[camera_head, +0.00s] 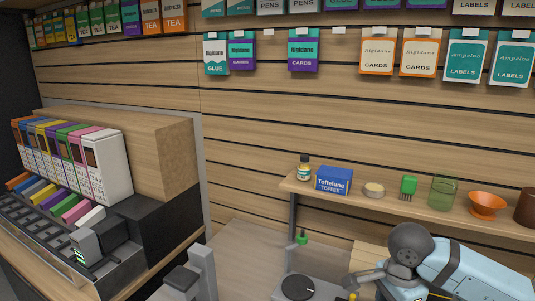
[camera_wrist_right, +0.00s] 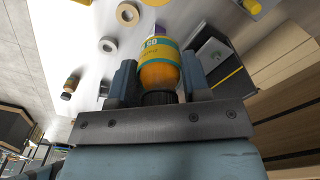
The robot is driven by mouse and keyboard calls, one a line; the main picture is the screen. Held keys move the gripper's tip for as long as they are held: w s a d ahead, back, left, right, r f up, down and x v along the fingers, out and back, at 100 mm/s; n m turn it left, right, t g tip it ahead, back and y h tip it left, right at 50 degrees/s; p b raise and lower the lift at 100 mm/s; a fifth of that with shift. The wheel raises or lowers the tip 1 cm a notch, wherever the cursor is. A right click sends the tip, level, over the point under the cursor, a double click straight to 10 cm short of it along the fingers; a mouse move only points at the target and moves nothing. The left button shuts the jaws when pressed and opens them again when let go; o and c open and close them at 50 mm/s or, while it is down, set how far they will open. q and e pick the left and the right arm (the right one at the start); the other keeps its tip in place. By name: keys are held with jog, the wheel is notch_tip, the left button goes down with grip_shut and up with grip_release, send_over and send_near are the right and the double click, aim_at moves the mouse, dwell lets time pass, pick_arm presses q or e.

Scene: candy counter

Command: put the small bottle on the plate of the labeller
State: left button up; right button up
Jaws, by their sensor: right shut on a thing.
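In the right wrist view, my right gripper (camera_wrist_right: 153,85) is shut on a small bottle (camera_wrist_right: 158,72) with orange contents, a teal and yellow label and a black cap. The cap points toward the gripper's palm. In the head view my right arm comes in at the lower right, and its fingers are mostly out of frame. A pale device with a round black plate (camera_head: 297,287), perhaps the labeller, stands at the bottom edge, left of that arm. My left gripper is not in view.
A wooden shelf (camera_head: 400,205) holds another small bottle (camera_head: 304,168), a blue toffee box (camera_head: 334,181), a green brush (camera_head: 409,186), a green glass (camera_head: 443,193) and an orange funnel (camera_head: 486,204). Tape rolls (camera_wrist_right: 128,14) lie on the pale surface in the wrist view.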

jog(key=n, duration=0.2)
jog(key=s+n+p, duration=0.1)
jog(key=n, duration=0.1)
jog(key=shift+a+n, duration=0.1)
jog(key=shift+n, duration=0.2)
jog(key=n, duration=0.2)
jog(key=n+p, duration=0.1)
jog(key=n, duration=0.1)
jog(key=shift+s+a+f, duration=0.1)
jog(key=shift+s+a, duration=0.05)
jog(key=shift+s, duration=0.2)
jog(key=n, duration=0.2)
jog(key=s+n+p, duration=0.1)
jog(key=n, duration=0.3)
jog(key=shift+s+a+f+n, duration=0.15)
jog(key=shift+f+n, duration=0.15)
jog(key=shift+n, duration=0.1)
